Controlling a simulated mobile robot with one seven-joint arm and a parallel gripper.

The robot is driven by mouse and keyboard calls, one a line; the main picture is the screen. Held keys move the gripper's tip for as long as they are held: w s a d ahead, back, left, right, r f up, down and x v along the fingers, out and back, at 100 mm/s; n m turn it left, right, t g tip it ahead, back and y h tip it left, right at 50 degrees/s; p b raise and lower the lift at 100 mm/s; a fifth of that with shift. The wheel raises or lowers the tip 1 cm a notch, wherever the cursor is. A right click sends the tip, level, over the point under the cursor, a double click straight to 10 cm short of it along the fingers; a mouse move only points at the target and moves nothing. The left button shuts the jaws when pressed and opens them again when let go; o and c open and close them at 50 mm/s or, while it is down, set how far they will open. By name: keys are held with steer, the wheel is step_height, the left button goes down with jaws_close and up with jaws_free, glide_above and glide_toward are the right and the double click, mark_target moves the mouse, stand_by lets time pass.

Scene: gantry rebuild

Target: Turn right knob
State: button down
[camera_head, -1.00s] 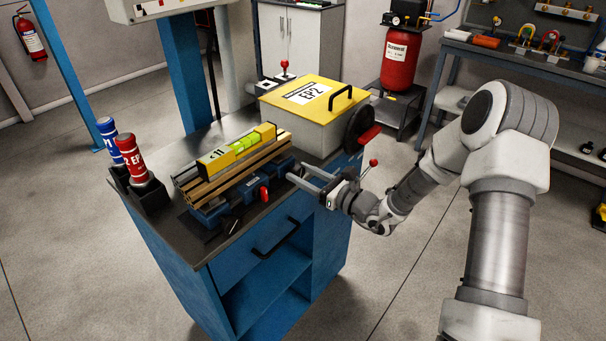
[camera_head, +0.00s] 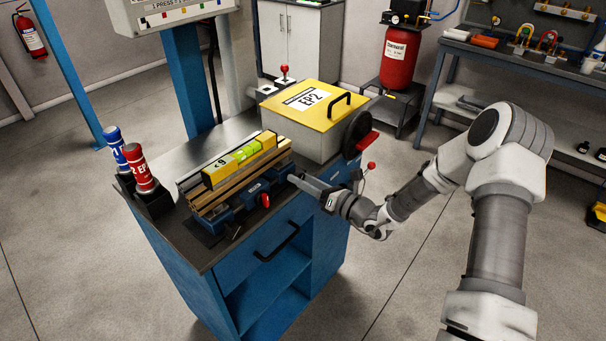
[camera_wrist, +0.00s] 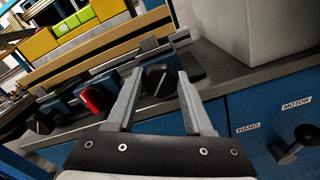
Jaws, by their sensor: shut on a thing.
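A blue fixture (camera_head: 256,192) on the cart top carries wooden strips (camera_head: 240,176) with a yellow spirit level (camera_head: 240,160) lying on them. The black right knob (camera_wrist: 158,80) is at its right end, between my fingers in the wrist view. My gripper (camera_wrist: 160,76) is shut on this knob, with a finger on each side. In the head view my gripper (camera_head: 294,180) reaches the fixture's right end and hides the knob. A black left knob (camera_wrist: 40,124) and a red handle (camera_wrist: 92,98) sit further left in the wrist view.
A yellow-lidded EP2 box (camera_head: 312,138) with a black handwheel (camera_head: 356,134) stands close behind my gripper. A red-balled lever (camera_head: 371,165) rises near my wrist. Blue and red bottles (camera_head: 138,168) stand at the cart's left corner.

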steer(key=shift+m+p, duration=0.65)
steer(key=shift+m, duration=0.45)
steer(key=shift+f, duration=0.1)
steer(key=shift+c, duration=1.5)
jaws_free()
steer(key=s+d+n+b, duration=0.5)
steer(key=s+d+n, duration=0.2)
steer(key=s+d, duration=0.4)
steer(key=d, duration=0.2)
steer(key=shift+d+n+b, duration=0.3)
steer(key=shift+d, duration=0.05)
